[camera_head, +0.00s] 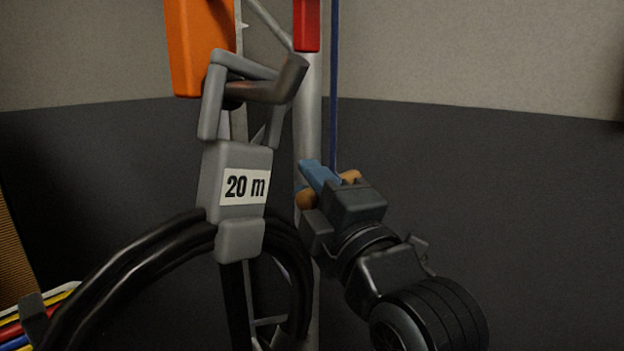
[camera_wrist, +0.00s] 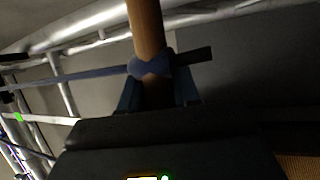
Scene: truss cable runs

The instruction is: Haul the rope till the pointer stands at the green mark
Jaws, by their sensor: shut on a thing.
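The blue rope (camera_head: 334,90) hangs straight down beside the truss post in the head view. It ends at a wooden handle (camera_head: 349,177). My gripper (camera_head: 325,180) is shut around this handle, with the handle's ends sticking out on both sides of the blue fingers. In the wrist view the handle (camera_wrist: 147,25) lies between the fingers of my gripper (camera_wrist: 158,93), and the rope (camera_wrist: 85,74) is knotted round it and runs off left. A small green patch (camera_wrist: 17,117) shows on the truss at the left; I cannot tell whether it is the mark. I cannot make out a pointer.
A grey clamp block (camera_head: 236,190) labelled "20 m" hangs from a hook under an orange body (camera_head: 197,45), left of my gripper. Black cable (camera_head: 125,265) loops below it. A red block (camera_head: 306,25) is on the post (camera_head: 308,110). The right side is clear.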

